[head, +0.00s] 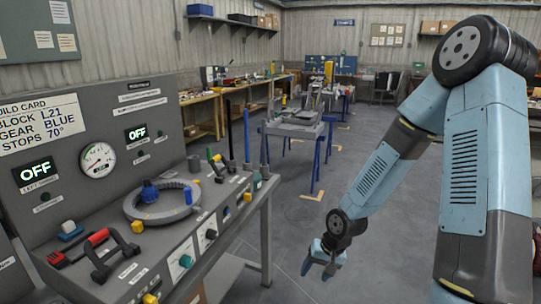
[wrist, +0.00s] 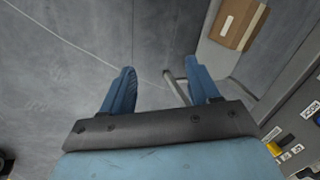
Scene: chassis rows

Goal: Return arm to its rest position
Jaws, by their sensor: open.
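My gripper (head: 320,262) hangs at the end of my blue arm in the head view, pointing down over open floor to the right of the control bench (head: 217,244). In the wrist view, my gripper (wrist: 160,92) has its two blue fingers spread apart. Nothing is between them but grey floor and part of a metal leg. It is empty and apart from the bench. The arm is bent, with its elbow high at the upper right of the head view.
The bench carries a grey ring (head: 163,203), a red-handled tool (head: 80,247), gauges and knobs. A cardboard box (wrist: 239,24) sits on a low shelf beside the gripper. A blue-legged stand (head: 297,130) is farther back. Grey floor (head: 395,245) is clear around the arm.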

